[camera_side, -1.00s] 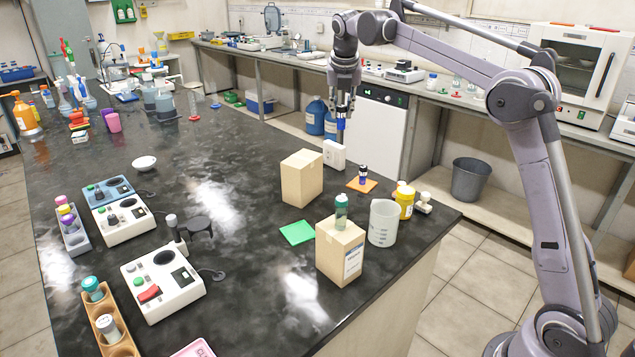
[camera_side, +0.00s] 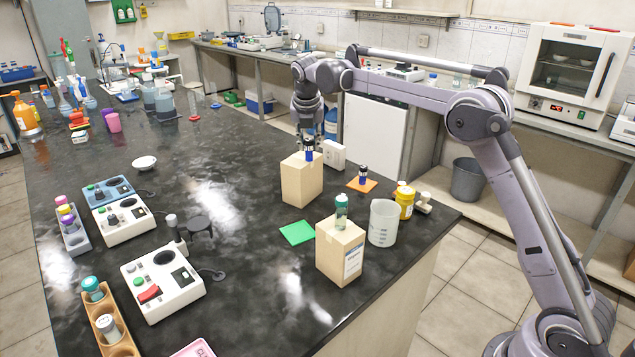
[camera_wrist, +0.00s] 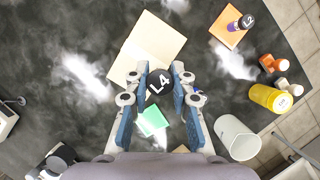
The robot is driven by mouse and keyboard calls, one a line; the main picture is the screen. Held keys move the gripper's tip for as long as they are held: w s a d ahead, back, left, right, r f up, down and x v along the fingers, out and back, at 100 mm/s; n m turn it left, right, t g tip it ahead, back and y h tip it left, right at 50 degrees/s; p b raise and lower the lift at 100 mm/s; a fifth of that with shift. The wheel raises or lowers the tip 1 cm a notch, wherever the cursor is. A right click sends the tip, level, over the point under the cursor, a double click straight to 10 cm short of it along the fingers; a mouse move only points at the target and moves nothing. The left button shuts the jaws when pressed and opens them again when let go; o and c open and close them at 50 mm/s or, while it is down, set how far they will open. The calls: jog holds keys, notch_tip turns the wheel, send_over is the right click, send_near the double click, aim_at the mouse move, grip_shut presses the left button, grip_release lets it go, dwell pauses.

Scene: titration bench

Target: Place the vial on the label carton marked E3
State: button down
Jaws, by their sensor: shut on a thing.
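My gripper (camera_side: 308,143) is shut on a vial with a blue body (camera_side: 309,155) and a black cap marked L4 (camera_wrist: 158,84). The vial is upright, and its lower end overlaps the top of a plain tan carton (camera_side: 301,184) in the side view. I cannot tell whether it touches the top. In the wrist view this carton (camera_wrist: 140,48) lies beyond the fingers (camera_wrist: 160,85). A second tan carton (camera_side: 338,255), with a white label, stands nearer the front and bears a green bottle (camera_side: 341,212). I cannot read E3 on either carton.
Another dark-capped vial, L2 (camera_wrist: 246,21), stands on an orange pad (camera_wrist: 226,36). A beaker (camera_side: 383,222) and yellow jar (camera_side: 405,203) stand by the right edge. A green pad (camera_side: 297,233) lies between the cartons.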

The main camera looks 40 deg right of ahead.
jog(key=shift+f, duration=0.1)
jog(key=c, duration=1.1)
grip_release()
jog(key=shift+c, duration=0.2)
jog(key=v, duration=1.2)
jog(key=s+a+r+m+t, duration=0.1)
jog(key=s+a+m, duration=0.1)
jog(key=s+m, duration=0.5)
jog(key=s+a+f+m+t+y, duration=0.1)
jog(key=s+a+f+m, duration=0.1)
jog(key=s+f+m, duration=0.3)
jog(key=s+a+f+m+t+y, duration=0.1)
jog(key=s+f+m, duration=0.4)
jog(key=s+m, duration=0.3)
jog(key=s+a+f+m+t+y, duration=0.1)
jog(key=s+f+m, duration=0.5)
jog(key=s, duration=0.6)
jog(key=shift+s+a+m, duration=0.25)
jog(key=shift+a+m, duration=0.25)
jog(key=shift+a, duration=0.3)
